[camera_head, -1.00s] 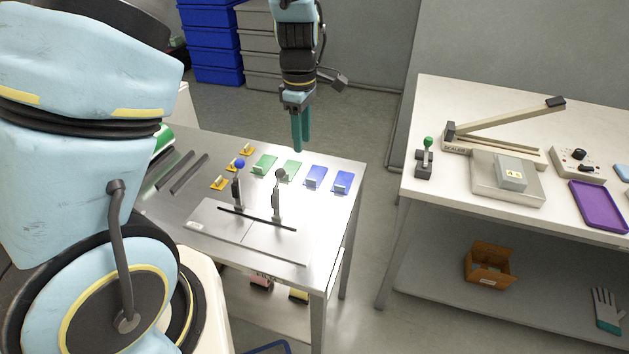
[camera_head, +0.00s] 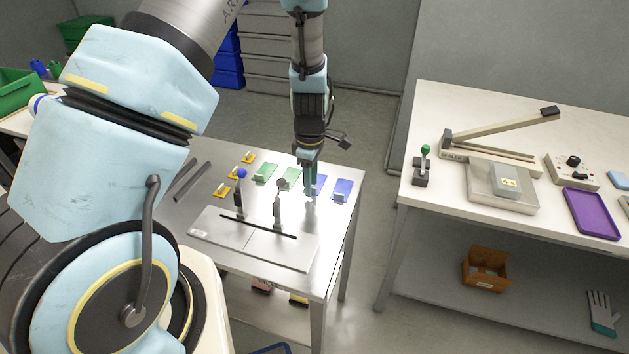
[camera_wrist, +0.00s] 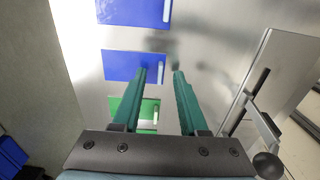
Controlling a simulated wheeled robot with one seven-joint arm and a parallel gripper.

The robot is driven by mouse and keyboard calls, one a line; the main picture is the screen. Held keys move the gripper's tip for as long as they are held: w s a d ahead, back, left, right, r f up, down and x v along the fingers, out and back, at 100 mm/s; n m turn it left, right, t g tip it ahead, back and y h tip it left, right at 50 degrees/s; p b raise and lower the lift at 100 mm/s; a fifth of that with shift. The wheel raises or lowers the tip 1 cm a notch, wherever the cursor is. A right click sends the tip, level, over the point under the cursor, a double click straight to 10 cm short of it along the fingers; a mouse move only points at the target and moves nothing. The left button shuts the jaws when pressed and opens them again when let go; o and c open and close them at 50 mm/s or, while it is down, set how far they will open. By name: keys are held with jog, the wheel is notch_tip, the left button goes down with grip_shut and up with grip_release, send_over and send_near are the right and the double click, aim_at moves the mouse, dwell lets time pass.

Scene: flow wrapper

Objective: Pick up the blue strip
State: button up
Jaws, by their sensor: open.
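Two flat blue pieces lie side by side on the metal table: the right one (camera_head: 343,189) is clear, and the left one (camera_head: 320,184) is partly hidden behind my gripper (camera_head: 311,192). Both show in the wrist view, one nearer my fingers (camera_wrist: 125,66) and one farther off (camera_wrist: 132,11). Each has a narrow pale strip along its right end there; the nearer pale strip (camera_wrist: 161,72) is beside the tip of my left finger. My gripper also shows in the wrist view (camera_wrist: 169,74), open and empty, with its tips over the table by the nearer blue piece. I cannot tell their height.
Green pieces (camera_head: 266,173) and yellow pieces (camera_head: 234,174) lie left of the blue ones. A white bench (camera_head: 440,200) is to the right, across a floor gap.

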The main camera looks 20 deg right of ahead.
jog(key=shift+f, duration=0.4)
grip_shut()
dwell(0.4)
